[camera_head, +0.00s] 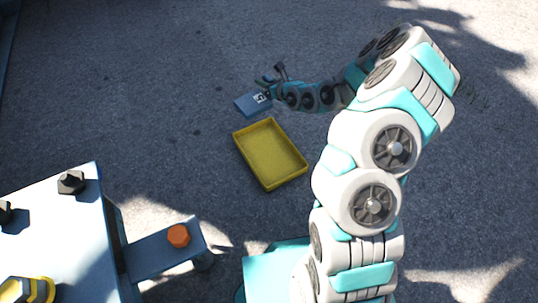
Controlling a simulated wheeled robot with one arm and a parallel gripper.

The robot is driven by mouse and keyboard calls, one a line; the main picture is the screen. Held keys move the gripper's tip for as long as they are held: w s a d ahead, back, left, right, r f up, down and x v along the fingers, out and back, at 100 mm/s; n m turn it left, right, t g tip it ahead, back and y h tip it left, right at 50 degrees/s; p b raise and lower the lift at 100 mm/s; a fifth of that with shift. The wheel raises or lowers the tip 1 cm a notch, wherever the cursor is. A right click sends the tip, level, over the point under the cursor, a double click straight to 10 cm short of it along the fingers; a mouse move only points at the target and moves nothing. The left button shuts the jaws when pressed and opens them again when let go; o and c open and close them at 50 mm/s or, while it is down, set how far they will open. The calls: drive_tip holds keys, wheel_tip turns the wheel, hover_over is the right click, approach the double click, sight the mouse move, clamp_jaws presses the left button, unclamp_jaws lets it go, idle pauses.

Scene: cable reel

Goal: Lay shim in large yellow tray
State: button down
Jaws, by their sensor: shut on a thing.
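A flat blue-grey plate, which I take to be the shim (247,104), shows at the end of my arm in the head view. A small black-and-white patch shows near its right end. My gripper (264,88) is shut on the shim, though the fingers are small and their contact with it is hard to make out. The large yellow tray (240,143) lies on the ground just below the shim in the picture. It is a shallow rectangle, set at a slant, and looks empty. The shim appears beyond the tray's far edge, not over it. Its height above the ground is unclear.
A pale blue table (75,225) stands at the lower left with black knobs (71,183) and a yellow-rimmed part (27,290) on it. A side shelf (150,255) holds an orange hexagonal piece (178,236). The grey ground left of the tray is clear.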

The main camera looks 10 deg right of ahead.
drive_tip(key=m+h, duration=0.1)
hover_over(277, 145)
wheel_tip(277, 145, down, 17)
drive_tip(key=shift+w+a+f+b, duration=0.1)
drive_tip(key=shift+f+b, duration=0.3)
drive_tip(key=shift+f, duration=1.95)
drive_tip(key=shift+w+f+b, duration=0.1)
drive_tip(key=shift+f+b, duration=0.25)
drive_tip(key=shift+f, duration=2)
drive_tip(key=shift+f, duration=0.2)
drive_tip(key=c, duration=0.7)
unclamp_jaws()
drive_tip(key=shift+s, duration=0.1)
drive_tip(key=shift+r, duration=0.1)
